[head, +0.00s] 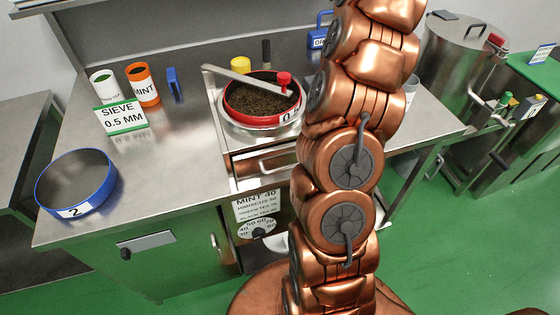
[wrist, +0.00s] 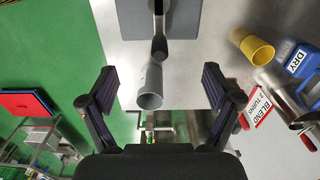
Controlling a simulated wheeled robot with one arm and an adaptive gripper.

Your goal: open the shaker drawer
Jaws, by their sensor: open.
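The shaker (head: 262,125) stands on the steel bench with a red-rimmed sieve (head: 262,104) of dark tea on top. A flat steel bar with a red knob lies across the sieve. Below the shaker is a steel drawer (head: 247,172) with a bar handle (head: 278,163); its right end is partly hidden by my copper arm. The drawer looks closed. My gripper (wrist: 160,82) is open in the wrist view, its fingers wide apart. A grey cylinder (wrist: 150,88) shows between them, apparently beyond the fingertips. The drawer handle cannot be made out there. My gripper is hidden in the head view.
A blue sieve (head: 77,183) marked 2 sits at the bench's left corner. A white cup, an orange MINT cup (head: 143,84) and a SIEVE 0.5 MM sign (head: 121,117) stand behind it. A dial (head: 257,228) is below the drawer. Yellow cup (wrist: 251,46) and blue DRY item (wrist: 300,62) are at right.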

